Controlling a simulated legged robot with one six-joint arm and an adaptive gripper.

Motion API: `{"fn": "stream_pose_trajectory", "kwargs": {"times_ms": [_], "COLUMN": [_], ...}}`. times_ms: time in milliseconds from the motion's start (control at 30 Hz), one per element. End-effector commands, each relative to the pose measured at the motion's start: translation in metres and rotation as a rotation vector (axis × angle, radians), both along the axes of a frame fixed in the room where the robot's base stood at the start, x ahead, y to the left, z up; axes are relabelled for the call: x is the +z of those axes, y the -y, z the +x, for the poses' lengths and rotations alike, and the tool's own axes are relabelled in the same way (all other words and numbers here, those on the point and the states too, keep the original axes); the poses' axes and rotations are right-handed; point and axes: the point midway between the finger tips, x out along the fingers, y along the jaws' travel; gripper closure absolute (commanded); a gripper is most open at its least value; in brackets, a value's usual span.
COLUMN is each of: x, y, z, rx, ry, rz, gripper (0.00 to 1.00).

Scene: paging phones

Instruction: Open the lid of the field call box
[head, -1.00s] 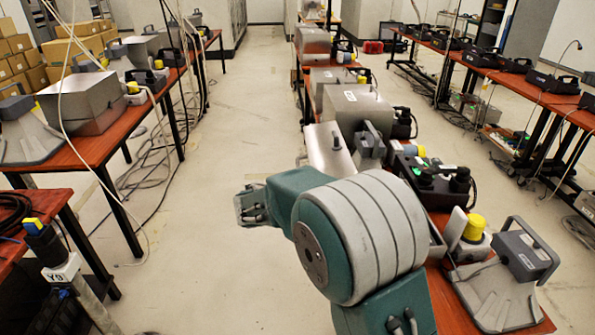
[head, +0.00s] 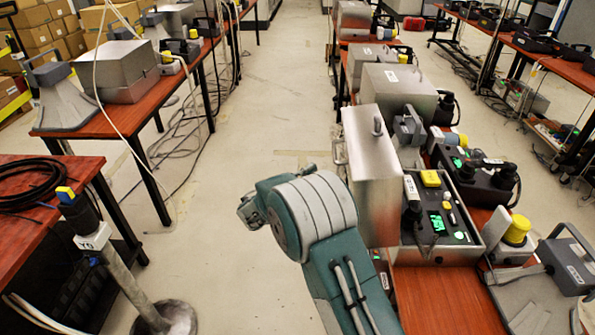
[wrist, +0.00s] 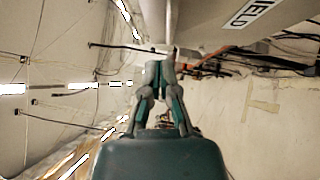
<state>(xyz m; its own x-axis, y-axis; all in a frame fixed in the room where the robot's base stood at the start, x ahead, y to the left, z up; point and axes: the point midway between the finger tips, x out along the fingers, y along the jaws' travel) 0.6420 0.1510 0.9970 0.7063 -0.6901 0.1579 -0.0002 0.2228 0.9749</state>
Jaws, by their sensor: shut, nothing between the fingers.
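The field call box (head: 440,257) stands on the right-hand red table in the head view. Its silver lid (head: 375,185) is raised and stands upright at the box's left side. Inside show a black panel with green lights (head: 437,222), a handset (head: 411,199) and a yellow cap. My gripper (head: 246,212) is to the left of the lid, over the aisle, partly hidden by my arm. In the wrist view my gripper (wrist: 160,68) is shut and empty. A grey surface with a "FIELD" label (wrist: 250,14) shows above it to the right.
Closed silver boxes (head: 398,88) and a black device (head: 482,180) stand farther along the table. A grey cradle with a yellow cap (head: 517,229) is to the right. The floor aisle (head: 260,110) is clear. A post (head: 120,262) stands left.

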Motion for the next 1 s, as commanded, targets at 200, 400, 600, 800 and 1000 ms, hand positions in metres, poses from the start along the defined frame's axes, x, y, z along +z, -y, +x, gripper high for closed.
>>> {"fn": "stream_pose_trajectory", "kwargs": {"times_ms": [200, 400, 600, 800, 1000], "x": [0.004, 0.012, 0.017, 0.015, 0.011], "y": [0.015, 0.043, 0.072, 0.075, 0.072], "z": [0.029, 0.044, 0.043, 0.043, 0.043], "rx": [0.0, 0.0, 0.0, -0.002, -0.005], "ry": [0.001, -0.001, -0.001, -0.005, -0.012], "rz": [-0.013, -0.015, -0.006, -0.007, -0.011], "gripper": [1.0, 1.0, 1.0, 1.0, 1.0]}}
